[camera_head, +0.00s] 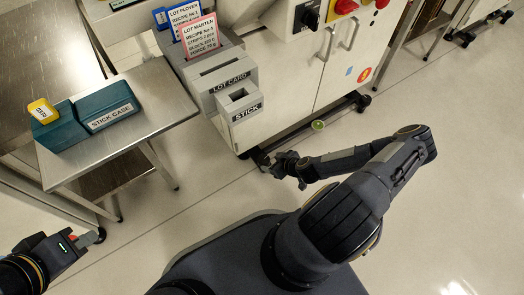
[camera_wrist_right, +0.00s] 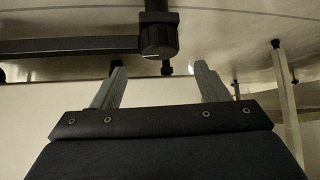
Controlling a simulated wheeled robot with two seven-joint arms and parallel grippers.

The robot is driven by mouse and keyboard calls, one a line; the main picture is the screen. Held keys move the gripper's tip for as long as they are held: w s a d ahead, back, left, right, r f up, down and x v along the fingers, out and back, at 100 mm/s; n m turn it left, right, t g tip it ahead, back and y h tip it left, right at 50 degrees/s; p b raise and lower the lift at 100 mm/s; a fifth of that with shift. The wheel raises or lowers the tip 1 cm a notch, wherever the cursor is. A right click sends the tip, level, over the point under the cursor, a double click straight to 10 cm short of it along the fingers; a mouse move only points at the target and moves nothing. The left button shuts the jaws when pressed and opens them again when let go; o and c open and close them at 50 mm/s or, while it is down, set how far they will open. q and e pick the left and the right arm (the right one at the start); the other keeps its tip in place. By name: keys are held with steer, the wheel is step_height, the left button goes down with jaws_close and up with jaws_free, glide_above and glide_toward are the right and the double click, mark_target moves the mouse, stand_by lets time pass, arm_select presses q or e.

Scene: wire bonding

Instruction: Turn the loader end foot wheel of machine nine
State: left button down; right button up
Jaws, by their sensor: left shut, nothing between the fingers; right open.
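The foot wheel shows in the right wrist view as a dark ribbed knob (camera_wrist_right: 159,38) at the end of a dark bar. It lies just beyond the gap between my right fingertips, apart from them as far as I can tell. My right gripper (camera_wrist_right: 158,70) is open and empty. In the head view my right gripper (camera_head: 272,161) is low at the near corner of the white machine (camera_head: 290,75), and largely hides the foot there. My left gripper (camera_head: 92,238) is shut and empty, at the lower left, away from the machine.
A steel table (camera_head: 150,85) with a teal stick case (camera_head: 105,105) and yellow-tabbed box stands left. Grey card and stick holders (camera_head: 225,85) project from the machine. A round green object (camera_head: 318,125) is by the machine base. Floor (camera_head: 440,190) at right is clear.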

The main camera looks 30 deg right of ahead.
mark_target(264, 159)
steer(key=b+x, duration=0.3)
steer(key=x, duration=0.4)
steer(key=shift+w+a+f, duration=0.1)
steer(key=shift+w+f, duration=0.15)
steer(key=shift+w, duration=0.05)
steer(key=shift+c, duration=0.3)
steer(key=c, duration=0.9)
steer(key=shift+c, duration=0.2)
steer(key=shift+r, duration=0.1)
